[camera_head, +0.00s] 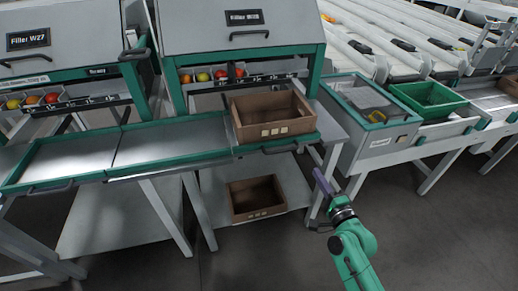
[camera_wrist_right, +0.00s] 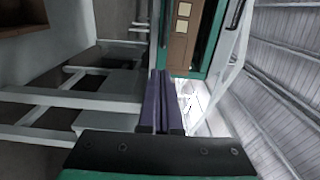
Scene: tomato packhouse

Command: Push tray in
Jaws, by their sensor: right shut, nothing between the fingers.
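A metal tray with a green rim (camera_head: 248,151) and a dark front handle sits under the right filler, in front of its housing. A brown crate (camera_head: 271,116) stands on it. In the right wrist view the crate (camera_wrist_right: 178,50) and the green rim (camera_wrist_right: 188,74) show just beyond my fingertips. My right gripper (camera_head: 321,180) has purple fingers, which are together and empty. It is in front of the tray's right end and below it, apart from it. The fingers also show in the right wrist view (camera_wrist_right: 160,100). My left gripper is not in view.
Two bare trays (camera_head: 170,143) lie to the left. Another brown crate (camera_head: 256,198) sits on the lower shelf. A clear-topped box (camera_head: 372,100) and a green crate (camera_head: 428,99) stand to the right. The floor (camera_head: 440,230) in front is clear.

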